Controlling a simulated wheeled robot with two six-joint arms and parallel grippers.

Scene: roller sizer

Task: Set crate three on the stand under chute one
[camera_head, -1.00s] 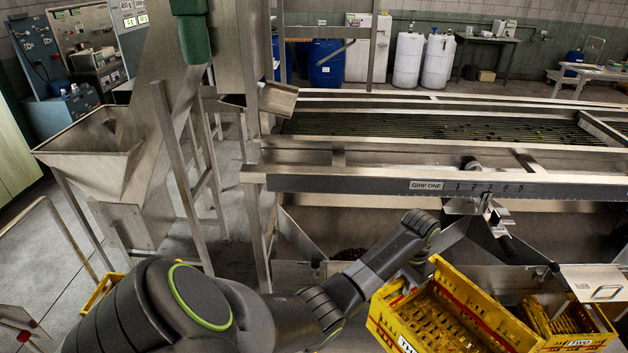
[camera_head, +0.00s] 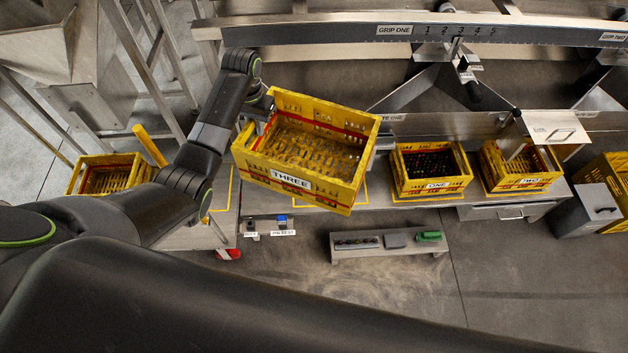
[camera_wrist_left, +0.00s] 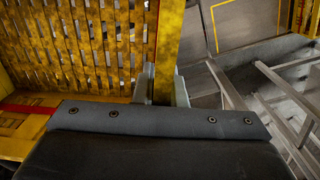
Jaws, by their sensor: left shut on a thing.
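Crate three (camera_head: 291,180), yellow with a "THREE" label, is held tilted in the air in the head view. Its slatted floor shows and it looks empty. My left gripper (camera_head: 264,103) is shut on its left wall. In the left wrist view, the two fingers (camera_wrist_left: 162,90) pinch the yellow crate wall (camera_wrist_left: 168,40). A grey bench (camera_head: 377,196) with yellow outlines lies below and behind, partly hidden by crate three. A plate ending in "TE ONE" (camera_head: 390,106) shows just behind the crate; its start is hidden. My right gripper is not in view.
Crate one (camera_head: 436,187), with dark contents, and crate two (camera_head: 524,184) stand on the bench to the right. Another yellow crate (camera_head: 105,160) is at the left. A low shelf (camera_head: 390,246) with small items stands in front. Metal frame legs rise at the left.

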